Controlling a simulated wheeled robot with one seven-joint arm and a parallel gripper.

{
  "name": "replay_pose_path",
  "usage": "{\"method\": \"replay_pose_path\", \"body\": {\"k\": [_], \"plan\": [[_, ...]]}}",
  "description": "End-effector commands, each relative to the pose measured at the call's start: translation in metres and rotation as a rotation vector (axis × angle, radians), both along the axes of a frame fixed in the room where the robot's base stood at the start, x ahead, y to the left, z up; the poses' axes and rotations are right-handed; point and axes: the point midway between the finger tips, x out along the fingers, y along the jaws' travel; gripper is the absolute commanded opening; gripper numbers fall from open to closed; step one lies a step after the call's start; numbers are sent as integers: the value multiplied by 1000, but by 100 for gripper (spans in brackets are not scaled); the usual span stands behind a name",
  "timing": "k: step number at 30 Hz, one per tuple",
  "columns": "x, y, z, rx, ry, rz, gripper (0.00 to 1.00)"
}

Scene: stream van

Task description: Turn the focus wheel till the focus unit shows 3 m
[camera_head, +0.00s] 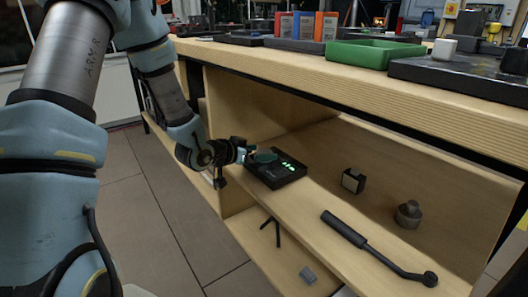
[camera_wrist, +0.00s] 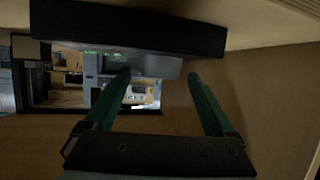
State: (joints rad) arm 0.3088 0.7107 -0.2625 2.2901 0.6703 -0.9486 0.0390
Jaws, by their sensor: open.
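The focus unit (camera_head: 277,174) is a black box on the upper shelf of the wooden bench, with lit green marks on its top that are too small to read. A dark teal rounded piece at its left side looks like the focus wheel (camera_head: 265,157), partly covered by my gripper (camera_head: 252,152). My gripper reaches in from the left, close against the unit; I cannot tell whether it touches the wheel. In the wrist view my gripper (camera_wrist: 160,76) has its two green fingers wide apart. Nothing is clearly held between them there, and the wheel cannot be made out.
A black block (camera_head: 353,180), a dark round knob-like part (camera_head: 408,214) and a black-handled tool (camera_head: 345,229) lie on the shelf to the right. The benchtop (camera_head: 330,82) overhangs the shelf. A green tray (camera_head: 374,53) stands on top. A dark slab (camera_wrist: 130,28) crosses the wrist view.

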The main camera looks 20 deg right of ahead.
Motion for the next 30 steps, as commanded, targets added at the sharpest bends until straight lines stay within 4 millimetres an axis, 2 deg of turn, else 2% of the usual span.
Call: {"method": "replay_pose_path", "body": {"k": [6, 12, 18, 30], "plan": [[-15, 39, 19, 1, 0, 3, 90], [-25, 64, 30, 1, 0, 2, 90], [-29, 72, 33, -1, -1, 0, 90], [-29, 73, 33, 1, -1, 1, 90]]}}
